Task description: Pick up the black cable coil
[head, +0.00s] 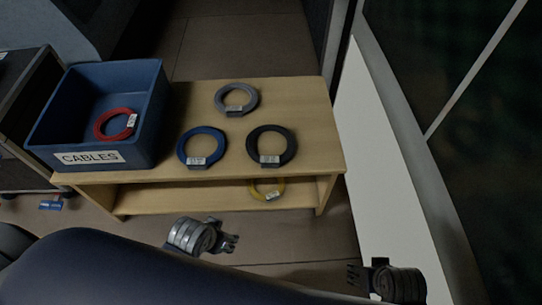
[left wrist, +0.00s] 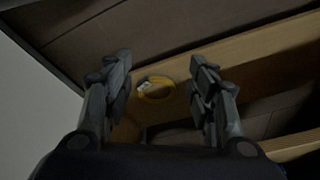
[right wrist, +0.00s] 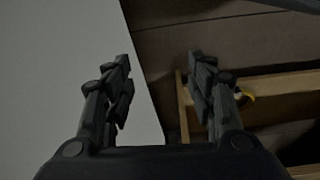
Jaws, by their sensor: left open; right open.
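The black cable coil (head: 271,146) lies flat on the wooden table's top, toward its front right, with a white label at its front. My left gripper (head: 231,241) is open and empty, in front of the table and apart from the coil. It also shows in the left wrist view (left wrist: 162,75), with its two fingers spread. My right gripper (head: 355,277) is open and empty, further right and lower in the head view. In the right wrist view (right wrist: 160,75) its fingers are apart. The black coil is not seen in either wrist view.
On the wooden table (head: 300,100) lie a blue coil (head: 181,148) left of the black one and a grey coil (head: 220,98) behind. A blue bin (head: 145,150) marked CABLES holds a red coil (head: 97,128). A yellow coil (head: 279,187) lies on the lower shelf. A white panel (head: 375,160) stands at the right.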

